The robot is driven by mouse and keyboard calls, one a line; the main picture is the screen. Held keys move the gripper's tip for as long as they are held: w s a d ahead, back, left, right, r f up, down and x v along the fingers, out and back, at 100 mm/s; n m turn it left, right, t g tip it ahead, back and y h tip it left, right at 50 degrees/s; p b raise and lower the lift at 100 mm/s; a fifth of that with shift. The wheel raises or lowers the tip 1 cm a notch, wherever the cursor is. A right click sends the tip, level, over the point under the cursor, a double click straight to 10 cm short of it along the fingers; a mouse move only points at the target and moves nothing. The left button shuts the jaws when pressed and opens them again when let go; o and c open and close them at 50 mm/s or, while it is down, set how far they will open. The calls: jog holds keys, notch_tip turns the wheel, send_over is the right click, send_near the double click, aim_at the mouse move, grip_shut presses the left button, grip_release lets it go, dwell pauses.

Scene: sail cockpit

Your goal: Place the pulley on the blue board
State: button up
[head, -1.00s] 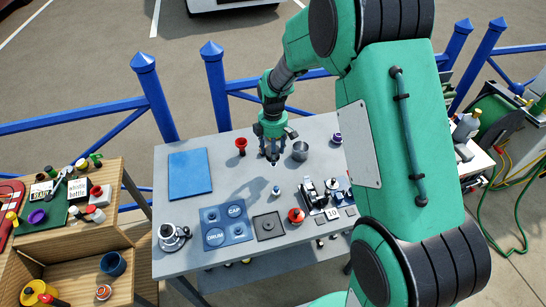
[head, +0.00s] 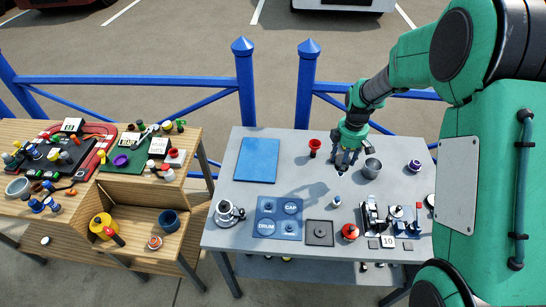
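The blue board (head: 257,160) lies flat at the back left of the grey table, with nothing on it. I cannot tell for sure which item is the pulley. A small purple and white round part (head: 415,166) stands at the table's right. A small orange and white round part (head: 154,242) sits on the lower shelf of the wooden bench. My gripper (head: 345,168) points down over the back middle of the grey table, right of the blue board and just left of a grey cup (head: 372,168). Its fingers are too small to tell whether they are open or hold anything.
A red cup-like part (head: 315,146) stands between board and gripper. Along the front are a silver winch-like part (head: 228,212), a blue CAP and DRUM tray (head: 279,218), a dark square plate (head: 319,233) and a red knob (head: 350,232). The wooden bench (head: 190,160) is cluttered.

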jog(key=s+a+f+n, duration=0.1)
jog(key=s+a, duration=0.2)
jog(key=a, duration=0.6)
jog(key=s+a+f+p, duration=0.1)
jog(key=s+a, duration=0.3)
jog(key=a, duration=0.4)
jog(key=s+a+f+n, duration=0.1)
jog(key=s+a, duration=0.3)
jog(key=a, duration=0.5)
jog(key=shift+a+f+n, duration=0.3)
jog(key=b, duration=0.1)
send_over(256, 169)
jog(key=shift+s+f, duration=0.1)
jog(key=shift+f, duration=0.6)
jog(key=shift+f, duration=0.1)
jog(key=shift+f+b, duration=0.55)
jog(key=shift+f, duration=1.15)
jog(key=shift+f, duration=0.15)
jog(key=o, duration=1.3)
jog(key=shift+c, duration=0.2)
